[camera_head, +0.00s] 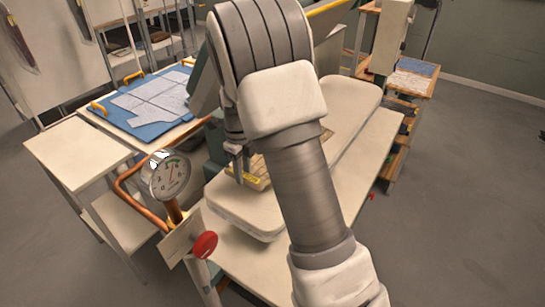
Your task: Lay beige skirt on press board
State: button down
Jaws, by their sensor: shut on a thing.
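The press board (243,213) is a long cream padded board on a cream table, running from the lower middle to the upper right. My arm crosses in front of it and hides its middle. My gripper (236,168) is low over the board's left side, pointing down, and is shut on the beige skirt (256,174). Only a small tan-yellow part of the skirt shows, at or just above the board surface beside my fingers. The rest of it is hidden behind my arm, and I cannot tell how flat it lies.
A round pressure gauge (170,176) on a copper pipe and a red knob (205,245) stand near the board's left end. A blue board with patterned sheets (150,100) lies at left. A small white side table (75,152) stands nearby. Grey floor is clear at right.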

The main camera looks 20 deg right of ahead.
aim_at(246, 198)
notch_tip(246, 198, down, 7)
jog(key=shift+f, duration=0.15)
dwell(0.4)
jog(key=shift+f, duration=0.2)
jog(key=c, duration=0.7)
grip_release()
jog(key=shift+r, duration=0.1)
jog(key=shift+o, duration=0.2)
jog(key=shift+r+p, duration=0.15)
jog(key=shift+p, duration=0.15)
